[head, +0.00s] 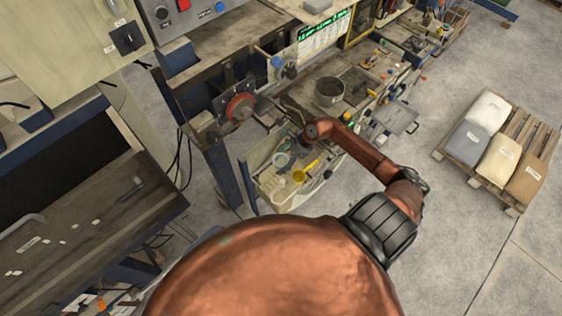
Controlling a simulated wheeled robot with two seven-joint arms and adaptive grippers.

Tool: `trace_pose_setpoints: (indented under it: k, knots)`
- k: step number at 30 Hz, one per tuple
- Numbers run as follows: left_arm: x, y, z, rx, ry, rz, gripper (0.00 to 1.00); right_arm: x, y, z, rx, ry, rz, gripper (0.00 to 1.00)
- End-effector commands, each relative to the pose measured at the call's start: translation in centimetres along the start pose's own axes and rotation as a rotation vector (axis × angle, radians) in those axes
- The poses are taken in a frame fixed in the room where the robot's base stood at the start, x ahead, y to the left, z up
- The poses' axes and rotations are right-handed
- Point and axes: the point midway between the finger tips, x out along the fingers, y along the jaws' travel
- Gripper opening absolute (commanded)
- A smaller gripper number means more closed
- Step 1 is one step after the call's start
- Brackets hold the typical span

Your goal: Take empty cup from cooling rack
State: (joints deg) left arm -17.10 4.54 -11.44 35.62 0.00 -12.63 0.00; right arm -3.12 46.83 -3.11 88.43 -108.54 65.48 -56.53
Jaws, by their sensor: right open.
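My right arm, copper-coloured, reaches from the bottom of the head view to the cluttered workbench. Its right gripper (314,162) is small and dark, over a pale open bin (262,186) at the bench's near end. It is open, and I see nothing held in it. A yellow cup-like item (304,173) lies in the bin just below and left of the gripper. A pale round container (281,160) is farther left in the bin. I cannot make out a cooling rack or tell which item is the empty cup. My left gripper is out of view.
A grey metal pot (329,93) stands on the bench behind my wrist. A pallet with several sacks (498,130) is on the floor at right. Bare floor lies between pallet and bench.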

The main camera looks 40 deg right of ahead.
Motion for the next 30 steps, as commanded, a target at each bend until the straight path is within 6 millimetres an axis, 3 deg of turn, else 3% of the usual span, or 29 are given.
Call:
trace_pose_setpoints:
  k: [6, 26, 30]
  knots:
    - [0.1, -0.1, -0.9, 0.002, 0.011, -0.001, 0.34, 0.1, 0.0, 0.1, -0.002, 0.000, 0.000, 0.70]
    - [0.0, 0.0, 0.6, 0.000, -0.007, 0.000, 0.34, 0.1, 0.0, 0.0, -0.001, 0.000, 0.000, 0.25]
    - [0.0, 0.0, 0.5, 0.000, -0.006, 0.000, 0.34, 0.1, -0.1, 0.1, -0.001, -0.001, 0.000, 0.24]
